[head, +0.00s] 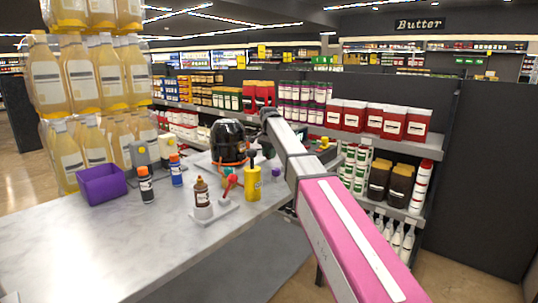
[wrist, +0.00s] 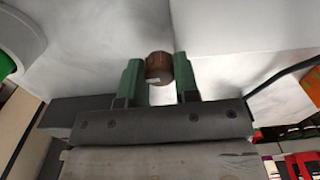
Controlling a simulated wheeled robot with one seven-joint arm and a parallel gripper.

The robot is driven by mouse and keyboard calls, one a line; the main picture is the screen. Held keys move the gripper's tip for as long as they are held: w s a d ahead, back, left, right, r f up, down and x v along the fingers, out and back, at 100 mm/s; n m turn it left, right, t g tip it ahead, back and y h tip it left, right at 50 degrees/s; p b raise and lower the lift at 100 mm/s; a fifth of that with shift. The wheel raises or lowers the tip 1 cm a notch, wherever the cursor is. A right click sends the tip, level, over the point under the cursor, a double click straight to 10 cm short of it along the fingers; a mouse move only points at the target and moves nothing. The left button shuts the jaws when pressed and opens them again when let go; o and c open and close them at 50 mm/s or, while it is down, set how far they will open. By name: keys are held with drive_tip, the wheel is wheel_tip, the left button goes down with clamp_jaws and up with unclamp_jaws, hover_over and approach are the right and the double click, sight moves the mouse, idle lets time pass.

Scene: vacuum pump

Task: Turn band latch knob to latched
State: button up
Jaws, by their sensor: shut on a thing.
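The vacuum pump (head: 229,141) is a black rounded body with an orange band low around it, standing at the back of the counter in the head view. In the wrist view, my gripper (wrist: 159,64) has its two green fingers shut on a small brown round knob (wrist: 159,67), one finger on each side. I take it for the band latch knob, but its latch and any marking cannot be made out. In the head view, my arm reaches in from the lower right to the pump's right side. The gripper and the knob are too small to make out there.
A yellow canister (head: 252,184) and a brown bottle (head: 202,197) on a white tray (head: 214,218) stand in front of the pump. Two spray cans and a purple bin (head: 102,184) are at left. The counter's front (head: 130,245) is clear. Stocked shelves stand behind.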

drive_tip(key=n, duration=0.8)
drive_tip(key=shift+n, duration=0.3)
drive_tip(key=n, duration=0.4)
drive_tip(key=shift+n, duration=0.3)
drive_tip(key=n, duration=0.4)
drive_tip(key=shift+n, duration=0.3)
drive_tip(key=o, duration=0.9)
drive_tip(key=shift+o, duration=0.2)
